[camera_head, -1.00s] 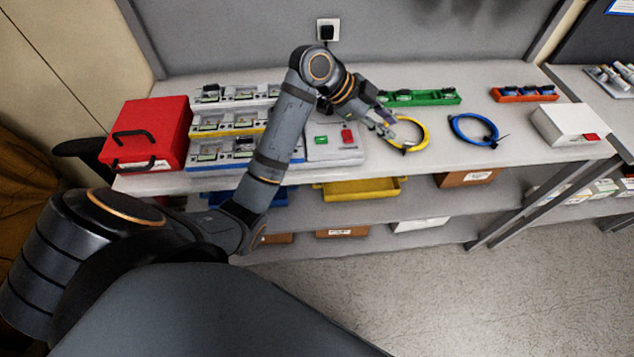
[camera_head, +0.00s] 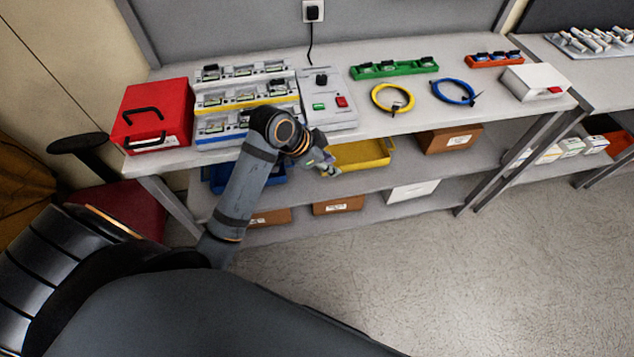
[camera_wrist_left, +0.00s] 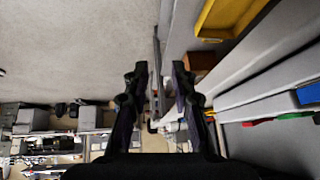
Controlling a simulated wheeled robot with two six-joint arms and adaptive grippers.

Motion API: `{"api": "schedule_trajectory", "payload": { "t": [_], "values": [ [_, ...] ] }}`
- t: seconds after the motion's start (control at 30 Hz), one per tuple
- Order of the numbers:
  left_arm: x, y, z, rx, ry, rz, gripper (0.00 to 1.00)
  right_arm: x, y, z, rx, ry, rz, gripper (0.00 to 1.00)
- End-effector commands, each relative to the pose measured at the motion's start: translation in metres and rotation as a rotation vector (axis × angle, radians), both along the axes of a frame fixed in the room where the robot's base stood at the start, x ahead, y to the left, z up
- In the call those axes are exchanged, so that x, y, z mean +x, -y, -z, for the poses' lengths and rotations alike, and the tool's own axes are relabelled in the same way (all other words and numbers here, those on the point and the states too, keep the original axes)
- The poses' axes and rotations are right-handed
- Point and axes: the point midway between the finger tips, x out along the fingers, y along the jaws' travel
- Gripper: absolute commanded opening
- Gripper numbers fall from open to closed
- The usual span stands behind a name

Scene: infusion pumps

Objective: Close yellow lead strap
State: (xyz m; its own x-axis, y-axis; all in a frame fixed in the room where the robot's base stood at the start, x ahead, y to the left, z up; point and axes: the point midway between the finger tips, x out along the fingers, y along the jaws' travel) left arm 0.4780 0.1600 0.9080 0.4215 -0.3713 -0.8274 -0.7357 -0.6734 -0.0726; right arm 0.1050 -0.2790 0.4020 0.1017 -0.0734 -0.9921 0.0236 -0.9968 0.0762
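The yellow lead (camera_head: 392,98) lies coiled in a ring on the workbench, with a small dark strap piece at its lower edge. I cannot tell at this size whether the strap is closed. My left gripper (camera_head: 328,168) is at the bench's front edge, left of and nearer than the yellow lead, and apart from it. In the left wrist view the gripper (camera_wrist_left: 160,75) has its two dark fingers spread with nothing between them. My right gripper is not in view.
A blue coiled lead (camera_head: 455,92) lies right of the yellow one. A grey control box (camera_head: 328,112), green rack (camera_head: 394,69), red case (camera_head: 152,115) and white box (camera_head: 538,82) stand on the bench. A yellow tray (camera_head: 362,154) sits on the shelf below.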

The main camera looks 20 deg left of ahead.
Motion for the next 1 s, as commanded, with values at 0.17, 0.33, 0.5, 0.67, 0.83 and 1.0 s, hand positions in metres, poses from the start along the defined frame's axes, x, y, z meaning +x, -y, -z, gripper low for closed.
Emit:
{"api": "schedule_trajectory", "payload": {
  "t": [0.17,0.33,0.5,0.67,0.83,1.0],
  "values": [
    [-0.003,-0.008,0.026,-0.003,-0.045,-0.087,0.25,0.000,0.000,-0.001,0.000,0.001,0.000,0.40],
    [-0.005,-0.012,0.037,-0.002,-0.062,-0.125,0.25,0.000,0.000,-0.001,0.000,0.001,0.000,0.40],
    [-0.005,-0.012,0.038,-0.002,-0.064,-0.130,0.25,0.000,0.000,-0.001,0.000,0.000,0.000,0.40],
    [-0.005,-0.013,0.040,-0.003,-0.066,-0.134,0.25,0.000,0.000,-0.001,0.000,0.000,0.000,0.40],
    [-0.001,-0.032,0.122,-0.010,-0.152,-0.289,0.25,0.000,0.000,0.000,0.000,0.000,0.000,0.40],
    [-0.045,-0.072,0.278,0.035,-0.272,-0.553,0.25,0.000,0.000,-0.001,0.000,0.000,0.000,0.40]
  ]
}}
